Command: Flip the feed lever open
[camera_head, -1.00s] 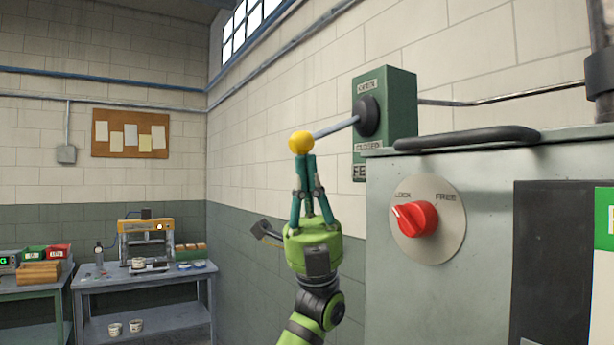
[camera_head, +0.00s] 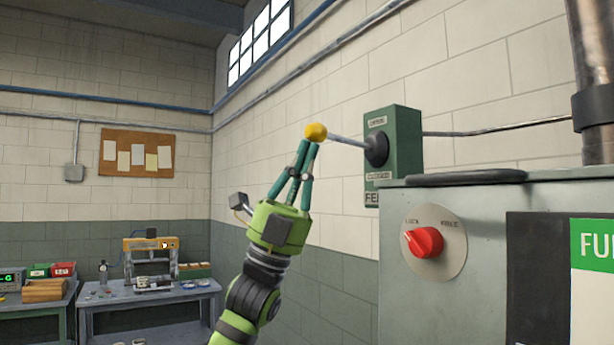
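The feed lever has a yellow ball knob (camera_head: 316,132) on a thin grey rod (camera_head: 348,141). The rod comes out of a black round pivot (camera_head: 376,150) on a green wall box (camera_head: 405,145). The box has a label at its top, seemingly OPEN, and a CLOSED label lower down. The rod points out to the left and rises slightly toward the knob. My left gripper (camera_head: 310,147) reaches up from below. Its teal fingers are drawn together, with the tips at the knob's underside, seemingly touching it. My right gripper is not in view.
A grey metal cabinet with a red LOCK/FREE knob (camera_head: 425,242) and a black top handle (camera_head: 466,178) stands right of the lever. A pipe (camera_head: 590,80) rises at the far right. A workbench (camera_head: 190,292) stands at the back left. Air left of the lever is clear.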

